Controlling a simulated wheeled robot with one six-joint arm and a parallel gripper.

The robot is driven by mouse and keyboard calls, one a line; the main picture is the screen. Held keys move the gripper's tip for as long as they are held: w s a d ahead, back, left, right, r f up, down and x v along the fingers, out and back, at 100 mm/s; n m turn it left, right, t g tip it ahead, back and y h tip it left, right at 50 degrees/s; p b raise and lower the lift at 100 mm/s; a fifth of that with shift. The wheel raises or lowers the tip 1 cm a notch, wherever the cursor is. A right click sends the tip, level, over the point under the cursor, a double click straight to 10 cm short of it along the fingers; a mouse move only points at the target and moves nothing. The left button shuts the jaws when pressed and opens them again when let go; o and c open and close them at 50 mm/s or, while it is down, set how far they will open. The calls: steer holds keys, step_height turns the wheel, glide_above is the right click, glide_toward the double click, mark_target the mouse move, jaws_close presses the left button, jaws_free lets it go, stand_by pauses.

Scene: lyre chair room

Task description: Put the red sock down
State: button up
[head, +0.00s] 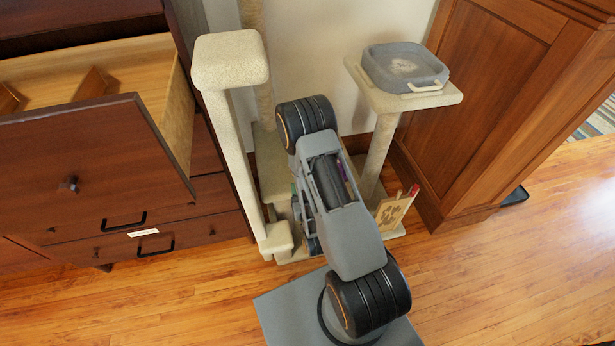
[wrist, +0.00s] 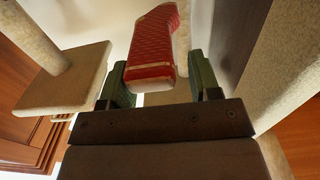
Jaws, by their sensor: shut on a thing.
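The red sock (wrist: 154,45) shows in the wrist view as a textured red piece with a pale lower edge, reaching up and away between the fingers. My gripper (wrist: 158,80) has green fingers on either side of the sock and is shut on it. In the head view my own arm hides the gripper and the sock. It reaches in among the parts of a beige carpeted cat tree (head: 229,62).
A grey tray (head: 405,69) sits on the cat tree's right platform. A small picture board (head: 393,209) with a red-tipped item (head: 413,190) stands low at the right. A dresser with an open drawer (head: 95,155) is left, a wooden cabinet (head: 480,90) right. Floor (head: 500,270) at front right is clear.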

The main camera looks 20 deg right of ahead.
steer(key=w+d+f+b, duration=0.1)
steer(key=b, duration=0.1)
steer(key=w+d+f+b, duration=0.1)
steer(key=w+b, duration=0.1)
steer(key=b, duration=0.1)
steer(key=shift+d+f, duration=0.25)
steer(key=shift+f, duration=0.1)
steer(key=b, duration=0.1)
steer(key=w+b, duration=0.1)
steer(key=b, duration=0.1)
steer(key=shift+d+f, duration=0.2)
steer(key=shift+d, duration=0.15)
steer(key=w+d+f+b, duration=0.1)
steer(key=w+d+f, duration=0.1)
steer(key=w+f, duration=0.1)
steer(key=w+d+f+b, duration=0.1)
steer(key=w+d+f, duration=0.1)
steer(key=shift+w+f+b, duration=0.2)
steer(key=shift+b, duration=0.1)
steer(key=shift+w+d+f, duration=0.15)
steer(key=shift+w+f, duration=0.05)
steer(key=shift+f, duration=0.2)
steer(key=shift+w+f+b, duration=0.15)
steer(key=shift+f+b, duration=0.9)
steer(key=shift+f, duration=0.55)
